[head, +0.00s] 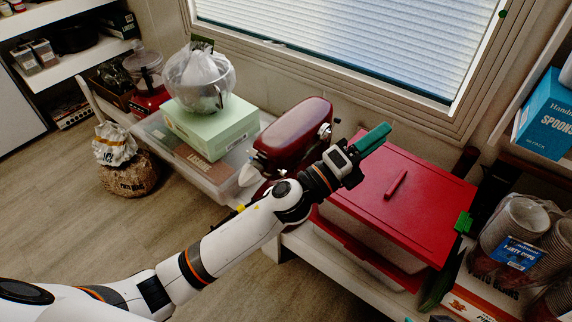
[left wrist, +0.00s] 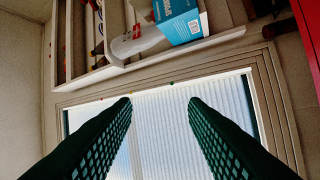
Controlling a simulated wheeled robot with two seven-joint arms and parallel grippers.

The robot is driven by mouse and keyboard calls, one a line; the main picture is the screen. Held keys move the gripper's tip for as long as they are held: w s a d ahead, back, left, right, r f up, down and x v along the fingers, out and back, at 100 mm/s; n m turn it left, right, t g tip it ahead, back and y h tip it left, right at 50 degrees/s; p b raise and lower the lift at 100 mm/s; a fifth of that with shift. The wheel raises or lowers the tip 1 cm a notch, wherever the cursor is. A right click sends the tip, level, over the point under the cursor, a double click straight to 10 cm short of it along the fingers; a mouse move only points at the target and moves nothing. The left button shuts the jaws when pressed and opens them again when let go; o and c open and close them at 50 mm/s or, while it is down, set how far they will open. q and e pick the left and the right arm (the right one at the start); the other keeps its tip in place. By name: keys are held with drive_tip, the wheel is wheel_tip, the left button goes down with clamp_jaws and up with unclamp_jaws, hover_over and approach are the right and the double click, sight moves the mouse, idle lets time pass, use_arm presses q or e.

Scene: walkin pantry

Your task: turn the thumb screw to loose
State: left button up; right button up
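A dark red stand mixer (head: 293,128) stands on the low shelf below the window. A small silver knob, which looks like the thumb screw (head: 325,131), shows at the right end of its head; its fine shape and setting are too small to tell. My left gripper (head: 374,138), with green fingers, is to the right of the knob, apart from it, and above a red-lidded box. In the left wrist view my left gripper (left wrist: 160,100) is open and empty, its fingers facing the window; the mixer and screw are not there. My right gripper is not in view.
A green box (head: 212,127) with a bagged bowl (head: 198,80) stands left of the mixer. Bagged cups (head: 515,225) and a blue spoon box (head: 546,115) are at the right.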

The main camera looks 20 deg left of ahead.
use_arm(q)
drive_tip(key=s+d+m+g+h, duration=0.2)
drive_tip(key=d+m+g+h, duration=0.2)
drive_tip(key=d+m+g, duration=0.55)
drive_tip(key=m+g+y, duration=0.8)
drive_tip(key=m+y, duration=1.1)
drive_tip(key=y, duration=0.1)
approach(285, 171)
drive_tip(key=shift+t, duration=0.25)
drive_tip(key=f, duration=0.2)
drive_tip(key=f+b, duration=0.1)
drive_tip(key=f, duration=0.1)
drive_tip(key=s+f+b, duration=0.1)
drive_tip(key=f, duration=0.2)
drive_tip(key=shift+a, duration=0.2)
drive_tip(key=shift+f+h, duration=0.3)
drive_tip(key=shift+f, duration=0.5)
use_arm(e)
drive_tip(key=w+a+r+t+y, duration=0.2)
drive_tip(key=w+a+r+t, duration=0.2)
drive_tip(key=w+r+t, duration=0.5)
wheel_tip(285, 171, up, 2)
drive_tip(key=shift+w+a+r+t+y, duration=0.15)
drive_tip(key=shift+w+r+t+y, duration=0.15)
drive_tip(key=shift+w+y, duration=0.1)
